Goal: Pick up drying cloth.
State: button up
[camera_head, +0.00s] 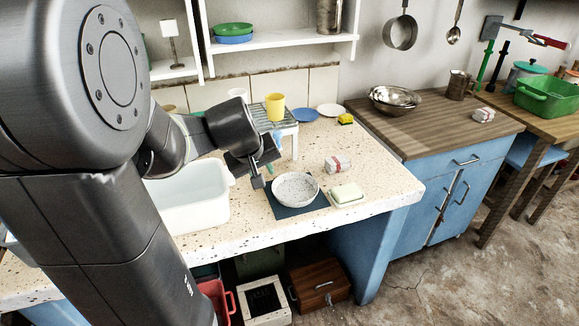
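A small folded white cloth with red stripes (338,164) lies on the speckled counter, right of centre. I cannot tell from looks which one is the drying cloth. My gripper (263,169) is above the counter, left of the nearer cloth and apart from it. Its fingers look spread, with nothing clearly held between them. A speckled bowl (296,187) on a dark blue mat (287,212) stands just right of my gripper.
A white basin (190,205) is left of my gripper. A soap bar on a dish (347,194) lies near the front edge. A rack (287,124) with a yellow cup (275,106) stands behind. Counter right of the nearer cloth is clear.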

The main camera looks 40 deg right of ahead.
aim_at(334, 164)
jog(key=i+l, duration=0.1)
jog(key=l, duration=0.8)
jog(key=l+z, duration=0.1)
jog(key=l, duration=0.75)
jog(key=i, duration=0.05)
